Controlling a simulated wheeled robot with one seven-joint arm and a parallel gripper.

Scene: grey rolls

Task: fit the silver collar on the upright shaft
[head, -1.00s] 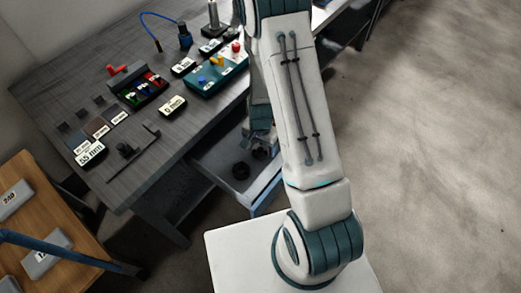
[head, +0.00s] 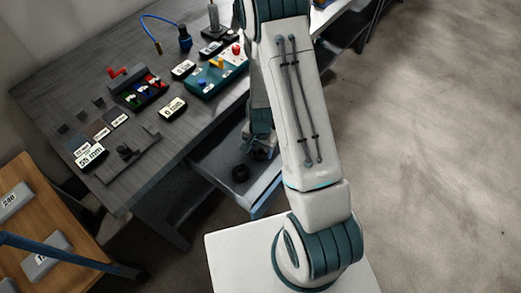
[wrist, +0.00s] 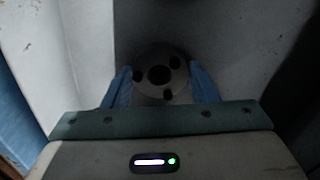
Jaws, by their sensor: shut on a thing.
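My gripper shows in the wrist view (wrist: 160,78) with its blue fingers on either side of the silver collar (wrist: 160,54), shut on it. The collar is a round grey disc with a dark centre bore and several smaller holes. In the head view my gripper (head: 261,150) is low in the open drawer under the bench, and the collar is hidden there. The upright shaft (head: 213,17) is a grey post on a dark base at the far end of the bench top, well away from my gripper.
A dark ring (head: 240,174) lies in the open drawer (head: 212,180), left of my gripper. Drawer walls are close around it. The bench (head: 60,105) holds a teal board (head: 205,88), a parts tray (head: 128,97) and a blue-cabled device (head: 185,40). A wooden table (head: 40,210) stands at left.

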